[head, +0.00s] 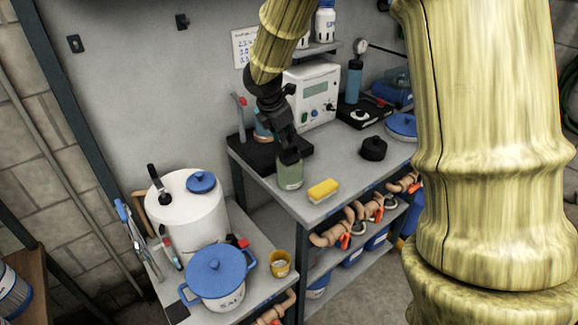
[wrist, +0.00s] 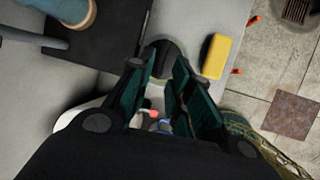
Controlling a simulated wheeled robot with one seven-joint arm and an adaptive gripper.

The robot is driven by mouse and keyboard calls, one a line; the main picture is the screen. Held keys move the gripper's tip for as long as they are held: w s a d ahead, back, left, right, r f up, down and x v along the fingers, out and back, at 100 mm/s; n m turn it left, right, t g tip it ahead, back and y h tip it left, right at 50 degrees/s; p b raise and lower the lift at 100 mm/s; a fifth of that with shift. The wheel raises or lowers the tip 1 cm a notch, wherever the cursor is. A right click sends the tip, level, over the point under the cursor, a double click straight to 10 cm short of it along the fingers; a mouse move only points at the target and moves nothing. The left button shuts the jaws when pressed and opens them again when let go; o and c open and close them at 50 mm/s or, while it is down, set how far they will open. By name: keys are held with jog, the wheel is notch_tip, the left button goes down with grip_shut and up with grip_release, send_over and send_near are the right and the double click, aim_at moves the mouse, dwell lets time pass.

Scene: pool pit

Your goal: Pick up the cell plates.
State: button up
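I cannot pick out the cell plates for certain in either view. A greenish, see-through jar (head: 290,174) stands upright near the front left edge of the grey bench (head: 336,208). My gripper (head: 289,156) points down right over its mouth. In the wrist view, a dark round shape (wrist: 168,52), apparently the jar's mouth, lies at the tips of my gripper (wrist: 165,65). The two fingers stand a little apart, with a gap between them. The tips hide what is in the jar, and I cannot tell whether they touch anything.
A yellow sponge-like block (head: 323,190) lies just right of the jar; it also shows in the wrist view (wrist: 216,56). A black tray (head: 256,156), white instrument (head: 313,94) and black lidded pot (head: 373,148) stand behind. A lower cart holds a blue-lidded pot (head: 217,280).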

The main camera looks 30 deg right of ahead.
aim_at(289, 147)
jog(key=shift+p+x, duration=0.65)
jog(key=shift+x, duration=2.25)
jog(key=shift+s, duration=0.1)
grip_shut()
